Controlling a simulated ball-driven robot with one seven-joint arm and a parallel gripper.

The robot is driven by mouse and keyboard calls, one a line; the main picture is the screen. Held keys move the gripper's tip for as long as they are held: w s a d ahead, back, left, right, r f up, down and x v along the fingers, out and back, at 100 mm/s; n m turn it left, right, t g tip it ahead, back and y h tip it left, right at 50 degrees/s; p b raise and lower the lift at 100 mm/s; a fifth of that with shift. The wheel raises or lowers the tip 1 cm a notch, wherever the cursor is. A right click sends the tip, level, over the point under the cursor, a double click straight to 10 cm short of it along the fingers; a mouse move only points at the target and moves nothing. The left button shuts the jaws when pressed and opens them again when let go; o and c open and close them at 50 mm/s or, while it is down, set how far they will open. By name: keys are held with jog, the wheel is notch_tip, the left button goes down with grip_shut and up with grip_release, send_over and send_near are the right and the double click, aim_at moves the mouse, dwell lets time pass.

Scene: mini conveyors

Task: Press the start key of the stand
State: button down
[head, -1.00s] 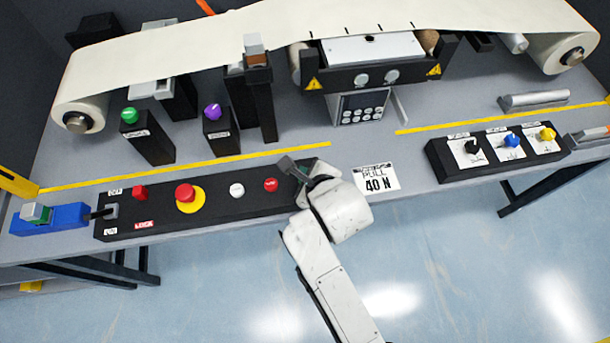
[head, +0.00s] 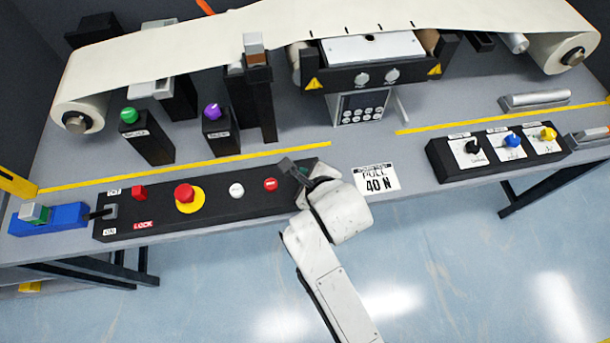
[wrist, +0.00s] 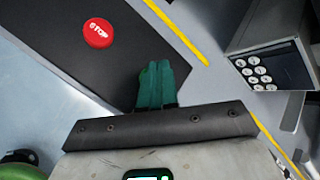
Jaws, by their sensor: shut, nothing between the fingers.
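The black control panel (head: 210,213) lies along the front edge of the bench. It carries a white button (head: 236,190), whose lettering is too small to read, and a round red button (head: 270,184) to its right. In the wrist view this red button (wrist: 98,33) reads STOP. No key is legibly marked start. My gripper (head: 288,167) is over the panel's right end, just right of the red button. Its teal fingers (wrist: 158,82) are together and empty in the wrist view. My wrist hides part of the panel's right end. I cannot tell whether the fingertips touch the panel.
A red mushroom button (head: 185,193) on yellow, a small red button (head: 139,192) and a lever (head: 110,211) are on the panel. A "PULL 40 N" card (head: 376,179) lies right of my wrist. Behind stand a green-knob post (head: 146,138), a purple-knob post (head: 218,132) and a keypad (head: 362,107).

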jog(key=shift+f, duration=0.15)
dwell(0.3)
jog(key=shift+r+p, duration=0.85)
jog(key=shift+r, duration=0.1)
notch_tip(320, 180, up, 5)
jog(key=p, duration=0.4)
jog(key=shift+p, duration=0.4)
jog(key=s+d+f+n+g+h+b, duration=0.1)
jog(key=s+d+f+n+g, duration=0.15)
jog(key=s+d+n, duration=0.4)
jog(key=s+d+f+n+g+h+b, duration=0.1)
jog(key=s+d+f+n+h, duration=0.2)
jog(key=d, duration=0.7)
jog(key=s+d+f+n+g+b, duration=0.1)
jog(key=s+d+f+n+b, duration=0.15)
jog(key=s+d+n, duration=0.45)
jog(key=s+d+n+g, duration=0.2)
jog(key=s+d+n, duration=0.2)
jog(key=s+d, duration=0.3)
jog(key=shift+s+f+g+h, duration=0.3)
jog(key=shift+s+f+g, duration=0.1)
jog(key=shift+s, duration=0.65)
